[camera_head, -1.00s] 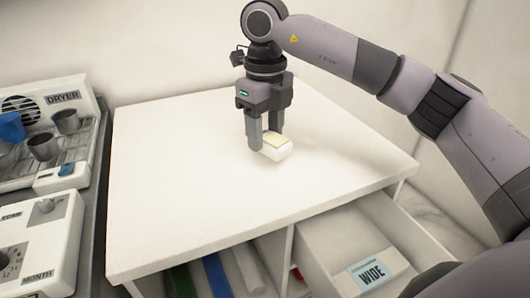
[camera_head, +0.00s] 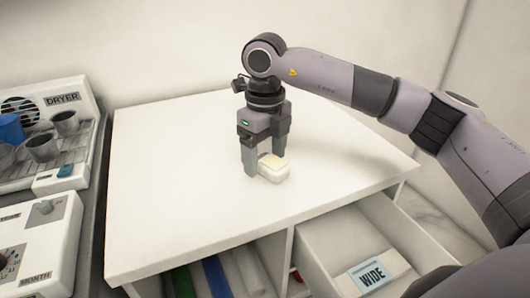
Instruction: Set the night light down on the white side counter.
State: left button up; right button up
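The night light (camera_head: 273,171), a small white block with a pale yellow top, sits on the white side counter (camera_head: 180,200), right of the counter's middle. My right gripper (camera_head: 264,168) points straight down at it, with one finger at its left side and the other behind it. The fingers stand apart and look open around the light. The far finger's tip is hidden behind the light. My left gripper is not in view.
A dryer rack (camera_head: 50,145) with metal cups and a blue cup stands at the left, beside a dial box marked MONTH (camera_head: 40,240). The counter is otherwise clear.

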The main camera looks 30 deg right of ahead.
aim_at(265, 158)
notch_tip(265, 158, up, 12)
jog(key=p, duration=0.1)
jog(key=shift+r, duration=0.15)
dwell(0.4)
jog(key=shift+s, duration=0.1)
dwell(0.4)
